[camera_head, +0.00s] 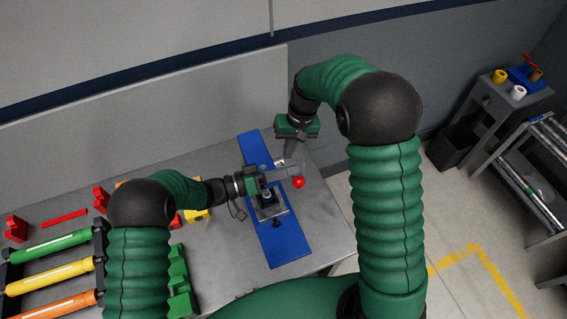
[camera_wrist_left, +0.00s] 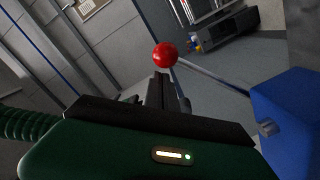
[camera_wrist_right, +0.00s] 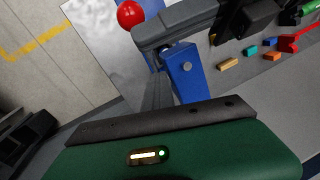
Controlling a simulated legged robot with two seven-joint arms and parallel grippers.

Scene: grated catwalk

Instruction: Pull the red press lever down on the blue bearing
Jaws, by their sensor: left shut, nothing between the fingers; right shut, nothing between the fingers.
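The red ball (camera_head: 299,182) is the knob of the press lever, right of the grey press head over the workbench. It also shows in the left wrist view (camera_wrist_left: 165,55), on a thin rod, and in the right wrist view (camera_wrist_right: 130,14). My left gripper (camera_head: 264,180) is shut and empty, left of the knob beside the press. My right gripper (camera_head: 297,147) is shut and empty, above and behind the knob in the head view. A dark cylindrical part (camera_head: 267,196) stands on a grey plate under the press. I cannot make out a blue bearing.
A long blue base (camera_head: 285,243) lies on the grey workbench (camera_head: 225,245). Green, yellow and orange tubes (camera_head: 52,278) and red blocks (camera_head: 16,229) are at the left. A wall panel (camera_head: 150,105) stands behind.

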